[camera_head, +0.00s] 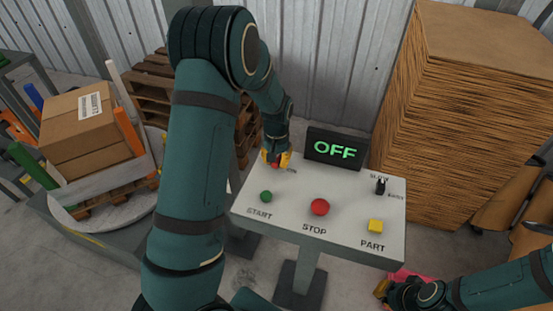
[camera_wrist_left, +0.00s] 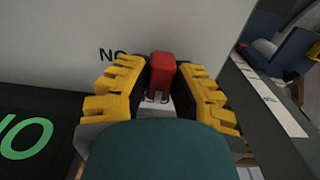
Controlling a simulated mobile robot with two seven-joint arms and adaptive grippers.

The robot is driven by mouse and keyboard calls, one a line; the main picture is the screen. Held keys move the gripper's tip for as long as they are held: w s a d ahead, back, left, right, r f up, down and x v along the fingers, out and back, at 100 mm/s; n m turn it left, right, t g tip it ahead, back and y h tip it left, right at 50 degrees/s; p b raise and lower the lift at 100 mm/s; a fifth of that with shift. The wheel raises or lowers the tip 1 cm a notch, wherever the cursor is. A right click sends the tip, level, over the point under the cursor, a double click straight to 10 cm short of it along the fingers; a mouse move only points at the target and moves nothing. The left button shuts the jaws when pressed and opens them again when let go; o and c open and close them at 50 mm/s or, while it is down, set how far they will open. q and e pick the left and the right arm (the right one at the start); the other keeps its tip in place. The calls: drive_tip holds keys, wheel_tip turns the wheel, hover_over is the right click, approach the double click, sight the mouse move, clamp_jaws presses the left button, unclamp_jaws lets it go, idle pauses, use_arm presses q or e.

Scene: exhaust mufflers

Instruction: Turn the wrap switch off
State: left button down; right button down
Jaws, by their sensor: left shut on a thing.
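The red wrap switch (camera_wrist_left: 162,75) stands between the yellow fingers of my left gripper (camera_wrist_left: 160,90) in the left wrist view. The fingers are shut on it from both sides. In the head view my left gripper (camera_head: 277,160) is at the back left of the white control panel (camera_head: 285,215), with a bit of red between its fingers. A black label, upside down in the wrist view, lies beside the switch. The display (camera_head: 335,149) reads OFF in green. My right gripper (camera_head: 386,290) is at the lower right, beyond the panel's front corner; its opening is unclear.
The panel has a green START button (camera_head: 266,197), a red STOP button (camera_head: 320,207), a yellow PART button (camera_head: 376,226) and a black selector (camera_head: 381,186). A cardboard stack (camera_head: 455,110) stands right.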

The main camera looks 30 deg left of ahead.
idle(0.4)
use_arm(q)
drive_tip(key=c, duration=0.8)
unclamp_jaws()
wheel_tip(320, 180, up, 12)
